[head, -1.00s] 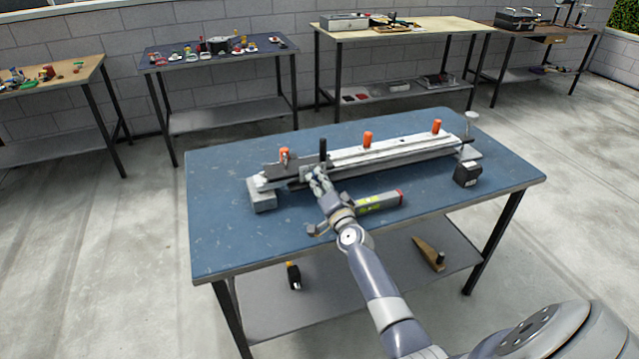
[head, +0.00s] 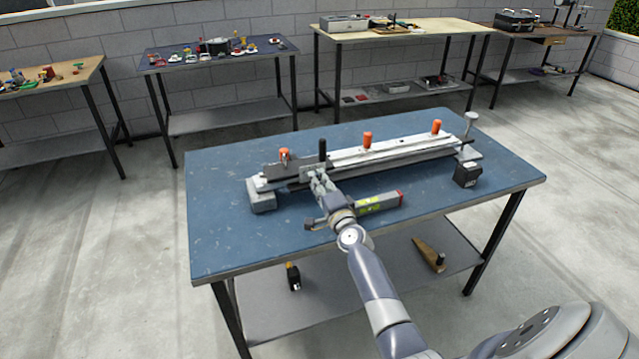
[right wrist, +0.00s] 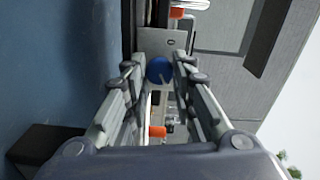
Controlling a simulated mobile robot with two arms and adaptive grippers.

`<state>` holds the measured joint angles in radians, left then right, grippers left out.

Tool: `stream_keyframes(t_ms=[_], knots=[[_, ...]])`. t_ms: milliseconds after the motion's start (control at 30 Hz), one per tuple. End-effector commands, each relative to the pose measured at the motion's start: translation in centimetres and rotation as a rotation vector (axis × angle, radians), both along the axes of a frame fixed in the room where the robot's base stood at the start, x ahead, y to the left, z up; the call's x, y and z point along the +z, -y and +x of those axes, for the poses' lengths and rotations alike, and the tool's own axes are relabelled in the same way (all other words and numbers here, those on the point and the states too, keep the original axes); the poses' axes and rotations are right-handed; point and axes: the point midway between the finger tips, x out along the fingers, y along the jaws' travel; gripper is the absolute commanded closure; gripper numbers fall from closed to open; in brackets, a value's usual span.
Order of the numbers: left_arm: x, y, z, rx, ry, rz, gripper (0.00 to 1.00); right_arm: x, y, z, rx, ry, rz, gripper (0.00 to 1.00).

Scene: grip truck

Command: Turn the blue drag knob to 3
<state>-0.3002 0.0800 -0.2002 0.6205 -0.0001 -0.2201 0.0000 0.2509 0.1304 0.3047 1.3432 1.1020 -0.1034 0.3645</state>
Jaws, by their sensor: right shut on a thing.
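The blue drag knob (right wrist: 160,70) is a round disc with a pale line on its face. It sits on the front of the grey metal fixture (head: 405,146) on the blue table. In the right wrist view the knob lies between the two fingertips of my right gripper (right wrist: 158,76), which is shut on it. In the head view my right gripper (head: 314,178) reaches the near side of the fixture's left part and hides the knob. I cannot read any numbers around the knob. My left gripper is not in view.
A grey box with green marks and a red end (head: 378,202) lies just right of my right wrist. A small black block (head: 467,174) stands near the table's right side. Orange handles (head: 367,138) and a black handle (head: 323,149) rise from the fixture. The table's (head: 222,220) front left is clear.

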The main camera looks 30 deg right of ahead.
Motion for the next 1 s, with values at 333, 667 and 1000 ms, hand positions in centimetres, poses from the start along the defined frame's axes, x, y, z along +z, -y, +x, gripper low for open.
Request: stream_keyframes(t_ms=[333, 667, 1000], knots=[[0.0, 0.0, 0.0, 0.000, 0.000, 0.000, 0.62, 0.0, 0.0, 0.0, -0.001, 0.000, 0.001, 0.56], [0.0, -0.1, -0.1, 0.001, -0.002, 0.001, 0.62, 0.0, 0.0, -0.2, -0.001, 0.000, 0.001, 0.56], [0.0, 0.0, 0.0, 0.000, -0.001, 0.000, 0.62, -0.2, -1.1, -4.3, -0.001, -0.001, 0.002, 0.56]])
